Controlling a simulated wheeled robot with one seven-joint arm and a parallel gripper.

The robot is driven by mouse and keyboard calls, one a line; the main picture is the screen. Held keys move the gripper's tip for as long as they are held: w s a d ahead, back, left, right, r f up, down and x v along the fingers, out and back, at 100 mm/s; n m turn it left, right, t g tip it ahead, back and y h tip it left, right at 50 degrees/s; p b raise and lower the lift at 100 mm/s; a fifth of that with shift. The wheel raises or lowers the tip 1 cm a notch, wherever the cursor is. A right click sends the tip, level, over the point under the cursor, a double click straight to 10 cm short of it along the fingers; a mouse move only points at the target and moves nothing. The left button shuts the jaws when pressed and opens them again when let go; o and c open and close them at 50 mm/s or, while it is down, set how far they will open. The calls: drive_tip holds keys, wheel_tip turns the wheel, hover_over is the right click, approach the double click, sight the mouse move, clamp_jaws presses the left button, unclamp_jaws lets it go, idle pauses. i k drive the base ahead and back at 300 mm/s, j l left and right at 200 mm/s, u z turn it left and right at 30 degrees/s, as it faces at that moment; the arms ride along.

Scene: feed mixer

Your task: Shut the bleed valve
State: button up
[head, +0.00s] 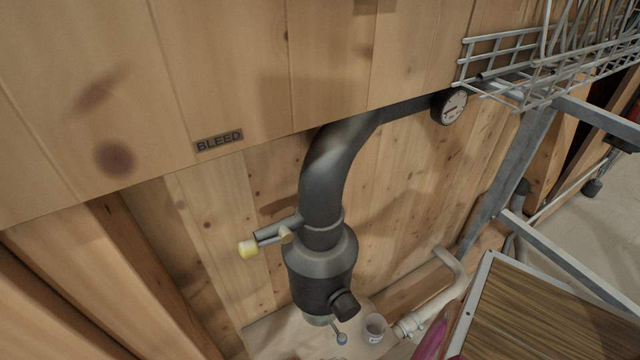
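A BLEED label (219,141) is fixed on the wooden wall, upper left of a dark pipe (323,178). I cannot tell for sure which fitting the label names, or whether the valve is open. My gripper is not in view.
A round gauge (450,106) sits at the pipe's upper right end. A wire basket (550,65) and a metal frame (508,175) stand at right. A brown panel (545,310) fills the lower right.

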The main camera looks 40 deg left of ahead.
sight(248, 248)
drive_tip(key=k+u, duration=0.2)
drive_tip(key=k, duration=0.3)
drive_tip(key=k+j+u, duration=0.2)
drive_tip(key=k, duration=0.3)
drive_tip(key=k+u, duration=0.2)
drive_tip(key=k, duration=0.3)
drive_tip(key=j, duration=0.05)
